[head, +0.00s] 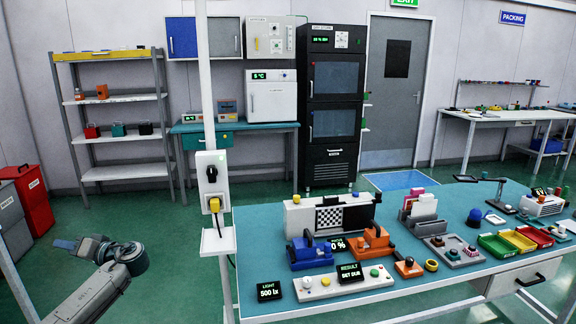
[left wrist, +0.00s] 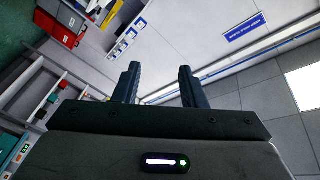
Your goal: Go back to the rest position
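My left gripper (head: 66,244) is at the lower left in the head view, above the green floor and well apart from the workbench. In the left wrist view its two dark fingers (left wrist: 158,72) stand apart with nothing between them. The left wrist view is tilted and shows the wall and ceiling beyond the fingers. My right gripper does not show in either view.
The teal workbench (head: 268,220) holds a blue fixture (head: 309,252), an orange fixture (head: 371,243) and a checkered panel (head: 330,218). A white post (head: 207,110) with a socket box stands between my left arm and the bench.

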